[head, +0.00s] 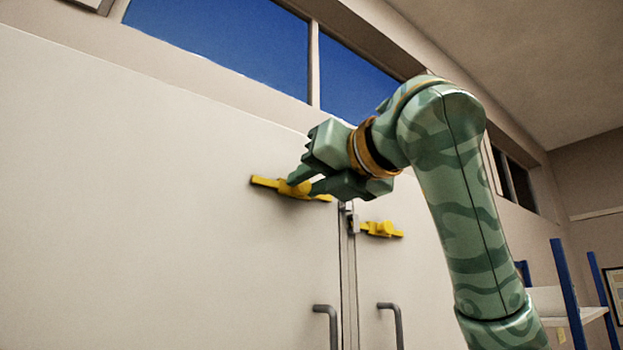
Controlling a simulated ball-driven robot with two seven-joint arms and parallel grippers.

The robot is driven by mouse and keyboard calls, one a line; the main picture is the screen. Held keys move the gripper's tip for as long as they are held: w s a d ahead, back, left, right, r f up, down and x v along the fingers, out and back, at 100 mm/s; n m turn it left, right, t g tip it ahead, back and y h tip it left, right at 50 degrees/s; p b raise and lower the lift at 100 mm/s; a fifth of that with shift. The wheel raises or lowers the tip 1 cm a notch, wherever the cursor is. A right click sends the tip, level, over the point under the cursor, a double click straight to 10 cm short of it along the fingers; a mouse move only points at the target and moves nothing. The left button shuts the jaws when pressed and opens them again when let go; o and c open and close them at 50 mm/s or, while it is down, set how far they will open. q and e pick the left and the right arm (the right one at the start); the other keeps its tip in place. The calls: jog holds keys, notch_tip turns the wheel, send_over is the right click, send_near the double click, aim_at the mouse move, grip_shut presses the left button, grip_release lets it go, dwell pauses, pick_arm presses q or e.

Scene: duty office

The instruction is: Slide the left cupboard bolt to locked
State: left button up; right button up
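The left cupboard bolt (265,182) is a yellow bar on the left cupboard door, with a knob near its middle. Its right end stops a little short of the seam between the doors. My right gripper (302,185) is at this bolt, with one finger on each side of the knob. The fingers partly hide the knob, and I cannot tell whether they press on it. A small grey metal catch (352,222) sits at the seam. My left gripper is not in view.
A second yellow bolt (382,229) is on the right door. Grey handles (333,325) (398,325) flank the seam below. Windows (225,40) run above the cupboard. A blue-posted shelf (568,295) stands at the lower right. The left door's face is clear.

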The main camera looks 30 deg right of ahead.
grip_shut()
jog(key=d, duration=0.3)
jog(key=shift+w+d+p, duration=0.15)
jog(key=shift+d+p, duration=0.15)
jog(key=shift+p, duration=0.1)
jog(key=shift+o, duration=2.4)
grip_release()
jog(key=o, duration=0.4)
jog(key=shift+d, duration=0.1)
jog(key=shift+c, duration=0.2)
jog(key=s+d+b, duration=0.1)
jog(key=s+b, duration=0.4)
jog(key=s, duration=1.1)
jog(key=shift+s+d, duration=0.25)
jog(key=shift+d, duration=0.15)
